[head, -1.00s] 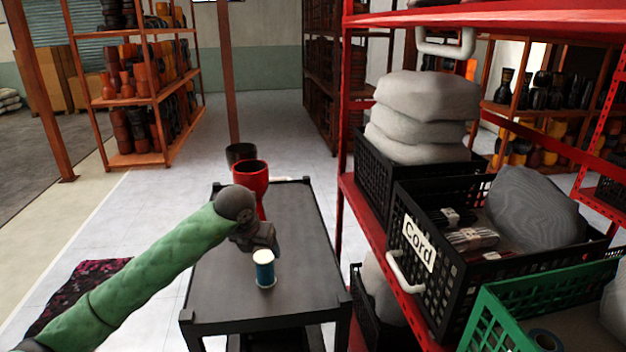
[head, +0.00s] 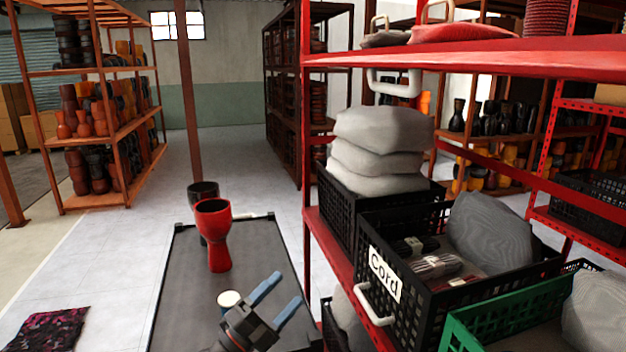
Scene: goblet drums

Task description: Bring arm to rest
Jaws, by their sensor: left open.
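My left gripper (head: 276,299) shows at the bottom centre of the head view, over the near part of a dark cart top (head: 182,285). Its two blue-tipped fingers are spread apart with nothing between them. A spool with a pale top (head: 229,298) stands on the cart just behind and left of the gripper, which partly hides it. A red goblet drum (head: 214,236) stands upright farther back on the cart. A dark goblet drum (head: 203,193) stands behind it, partly hidden. My right gripper is not in view.
A red shelf rack (head: 340,262) stands right of the cart. It holds a black crate labelled Cord (head: 383,272), a green crate (head: 500,312) and stacked grey sacks (head: 382,150). A patterned dark cloth (head: 48,329) lies on the floor at left.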

